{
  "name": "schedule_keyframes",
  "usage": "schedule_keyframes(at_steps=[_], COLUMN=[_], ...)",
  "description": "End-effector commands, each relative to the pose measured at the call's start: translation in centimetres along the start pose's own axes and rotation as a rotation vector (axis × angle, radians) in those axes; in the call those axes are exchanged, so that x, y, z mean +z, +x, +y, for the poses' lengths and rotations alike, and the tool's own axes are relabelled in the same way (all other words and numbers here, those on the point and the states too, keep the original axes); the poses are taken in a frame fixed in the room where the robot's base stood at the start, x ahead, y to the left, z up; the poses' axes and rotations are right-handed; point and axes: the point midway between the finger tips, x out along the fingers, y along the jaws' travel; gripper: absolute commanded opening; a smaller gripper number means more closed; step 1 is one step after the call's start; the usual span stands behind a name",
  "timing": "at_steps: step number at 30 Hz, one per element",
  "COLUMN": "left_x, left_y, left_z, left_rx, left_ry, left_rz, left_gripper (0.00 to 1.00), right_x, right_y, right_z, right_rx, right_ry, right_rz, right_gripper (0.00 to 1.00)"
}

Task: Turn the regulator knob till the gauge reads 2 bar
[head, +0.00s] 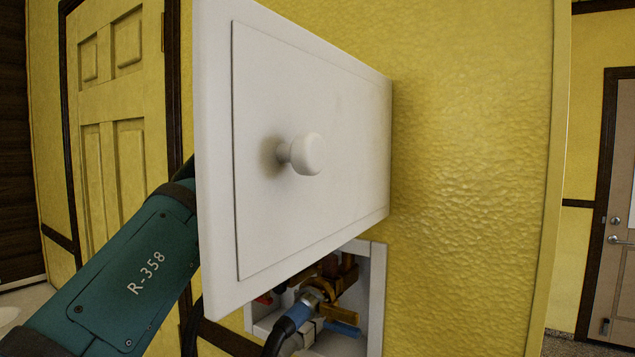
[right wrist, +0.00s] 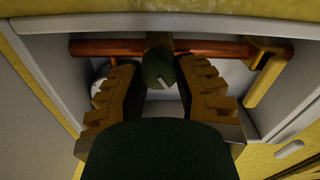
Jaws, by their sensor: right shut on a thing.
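In the right wrist view my right gripper (right wrist: 158,72) is shut on the dark green regulator knob (right wrist: 157,66), with one ribbed finger on each side. A pale mark shows on the knob, pointing down and right. The knob sits in front of a copper pipe (right wrist: 215,47) inside a white wall recess. A pale round shape (right wrist: 98,88) shows partly behind the left finger; I cannot tell whether it is the gauge, and no reading is visible. In the head view the open door hides the knob and my right gripper. My left gripper is not in view.
The white door (head: 300,150) with a round pull (head: 307,154) stands open across the head view. Below it, the recess (head: 376,290) holds brass valves, a blue lever (head: 342,328) and a hose (head: 278,340). A yellow handle (right wrist: 266,82) stands right of my right gripper.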

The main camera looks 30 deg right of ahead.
Motion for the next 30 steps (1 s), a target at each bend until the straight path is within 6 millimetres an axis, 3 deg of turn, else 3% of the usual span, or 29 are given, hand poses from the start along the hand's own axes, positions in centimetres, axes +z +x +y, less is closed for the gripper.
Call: schedule_keyframes(at_steps=[10,25,26,27,28,30], left_x=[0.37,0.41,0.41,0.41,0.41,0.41], left_y=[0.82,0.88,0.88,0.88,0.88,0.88], left_z=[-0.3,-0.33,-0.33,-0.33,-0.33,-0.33], left_rx=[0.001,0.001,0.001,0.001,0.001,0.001], left_ry=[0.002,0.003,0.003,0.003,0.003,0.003], left_rz=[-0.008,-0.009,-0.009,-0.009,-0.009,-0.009], left_gripper=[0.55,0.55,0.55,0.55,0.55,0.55], right_x=[-0.06,-0.12,-0.12,-0.12,-0.11,-0.09], right_y=[0.05,0.03,0.03,0.03,0.03,0.03], right_z=[-0.05,-0.07,-0.06,-0.06,-0.06,-0.07], right_rx=[-0.001,0.0,0.0,0.0,0.0,0.0], right_ry=[-0.142,-0.164,-0.164,-0.164,-0.164,-0.164], right_rz=[0.002,0.002,0.002,0.002,0.002,0.002], right_gripper=[0.0,0.0,0.37,0.51,0.62,0.64])
